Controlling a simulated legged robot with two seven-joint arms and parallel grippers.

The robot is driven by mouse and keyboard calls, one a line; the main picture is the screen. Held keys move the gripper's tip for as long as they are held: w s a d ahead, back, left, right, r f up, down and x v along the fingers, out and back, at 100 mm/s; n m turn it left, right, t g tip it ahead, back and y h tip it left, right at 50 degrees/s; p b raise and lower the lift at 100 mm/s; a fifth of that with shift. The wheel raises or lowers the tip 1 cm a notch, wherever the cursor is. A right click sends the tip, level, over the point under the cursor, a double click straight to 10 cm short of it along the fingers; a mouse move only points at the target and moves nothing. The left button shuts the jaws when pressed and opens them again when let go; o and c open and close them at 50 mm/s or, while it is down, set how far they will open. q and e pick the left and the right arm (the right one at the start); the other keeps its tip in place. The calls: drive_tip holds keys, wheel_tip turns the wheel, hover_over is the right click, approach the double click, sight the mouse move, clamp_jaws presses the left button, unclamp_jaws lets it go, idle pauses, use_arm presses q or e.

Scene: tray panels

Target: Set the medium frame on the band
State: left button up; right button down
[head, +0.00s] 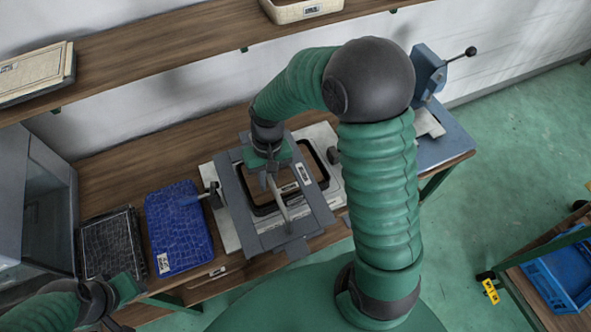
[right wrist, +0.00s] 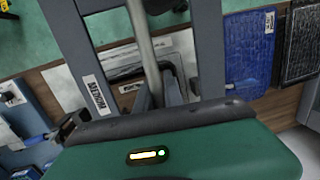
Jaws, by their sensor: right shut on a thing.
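The medium frame (head: 229,195) is a grey rectangular frame with a pale bar across its opening; its label shows in the right wrist view (right wrist: 97,95). My right gripper (head: 267,176) is shut on this bar, near the frame's far side. Below the frame is a dark rounded band (head: 322,160) on a pale board (head: 334,188). The frame covers part of the band and sits left of its right edge. I cannot tell whether the frame touches the band or board. My left gripper (head: 112,310) is at the lower left, away from the frame; its jaws are unclear.
A blue textured panel (head: 178,228) and a dark textured panel (head: 112,246) lie left on the wooden bench (head: 130,165). Clamps stand at both sides of the board. A blue vise (head: 428,72) is at the right. A shelf (head: 180,48) runs above the bench.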

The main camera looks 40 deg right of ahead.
drive_tip(key=s+d+f+m+t+h+b, duration=0.1)
drive_tip(key=s+d+f+m+t+b, duration=0.4)
drive_tip(key=m, duration=1.3)
drive_tip(key=w+d+f+g, duration=0.1)
drive_tip(key=w, duration=0.3)
drive_tip(key=w+d+f, duration=0.1)
drive_tip(key=w+d, duration=0.1)
drive_tip(key=w, duration=0.3)
drive_tip(key=w+d+f+g, duration=0.1)
drive_tip(key=w+d+f, duration=0.1)
drive_tip(key=w, duration=0.3)
drive_tip(key=shift+w+g, duration=0.1)
drive_tip(key=shift+g, duration=0.2)
drive_tip(key=shift+w+f, duration=0.1)
drive_tip(key=shift+f, duration=0.3)
drive_tip(key=shift+f, duration=0.15)
drive_tip(key=shift+f, duration=0.2)
drive_tip(key=shift+s+a+f, duration=0.1)
drive_tip(key=shift+s, duration=0.1)
